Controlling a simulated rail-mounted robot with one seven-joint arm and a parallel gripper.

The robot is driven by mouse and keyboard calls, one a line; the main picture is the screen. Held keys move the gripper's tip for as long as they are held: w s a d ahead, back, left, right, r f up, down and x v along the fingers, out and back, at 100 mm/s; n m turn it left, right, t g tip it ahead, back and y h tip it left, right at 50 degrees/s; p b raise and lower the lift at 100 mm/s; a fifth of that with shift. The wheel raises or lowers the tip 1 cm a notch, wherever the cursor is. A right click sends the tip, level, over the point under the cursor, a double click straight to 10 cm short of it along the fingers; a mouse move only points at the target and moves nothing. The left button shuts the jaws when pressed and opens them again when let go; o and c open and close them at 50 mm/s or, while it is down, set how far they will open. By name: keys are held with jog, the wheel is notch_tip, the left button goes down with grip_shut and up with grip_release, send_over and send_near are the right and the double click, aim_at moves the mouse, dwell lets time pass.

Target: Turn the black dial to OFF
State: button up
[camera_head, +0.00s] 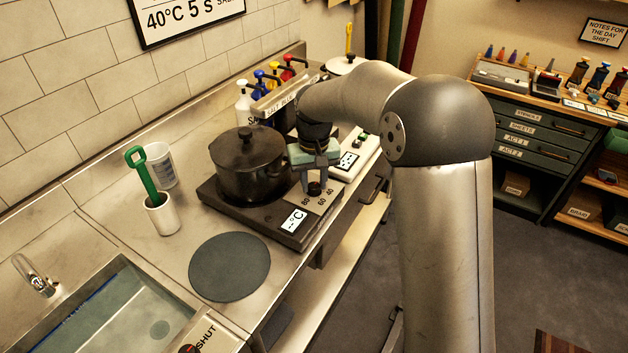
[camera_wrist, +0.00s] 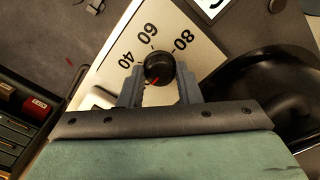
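The black dial (camera_head: 314,189) sits on the front panel of a dark hot plate (camera_head: 215,190), by the printed 40, 60 and 80. In the wrist view the round dial (camera_wrist: 157,66) has a red mark at its lower-left edge, on the side away from 60 and 80. No OFF label is visible; the gripper covers part of the panel. My gripper (camera_head: 314,179) points down over the dial. In the wrist view my gripper (camera_wrist: 160,76) has one finger on each side of the dial, with narrow gaps; I cannot tell whether either touches.
A black lidded pot (camera_head: 246,165) stands on the hot plate close beside my gripper. The plate's display (camera_head: 294,220) shows dashes and °C. A white panel (camera_head: 348,162) lies behind. A round dark mat (camera_head: 230,267) and a sink (camera_head: 110,310) are nearer.

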aim_at(314, 185)
jog(key=shift+o, duration=1.4)
notch_tip(314, 185, up, 18)
jog(key=shift+f, duration=0.25)
jog(key=s+d+f+m, duration=0.1)
jog(key=s+d+f, duration=0.4)
jog(key=s, duration=0.5)
jog(key=s+d+f+m, duration=0.1)
jog(key=s+d+f, duration=0.4)
jog(key=s, duration=0.5)
jog(key=s+d+f+m, duration=0.1)
jog(key=s+d+f, duration=0.4)
jog(key=s, duration=0.5)
jog(key=shift+d+f, duration=0.3)
jog(key=shift+d, duration=0.2)
jog(key=shift+s, duration=0.1)
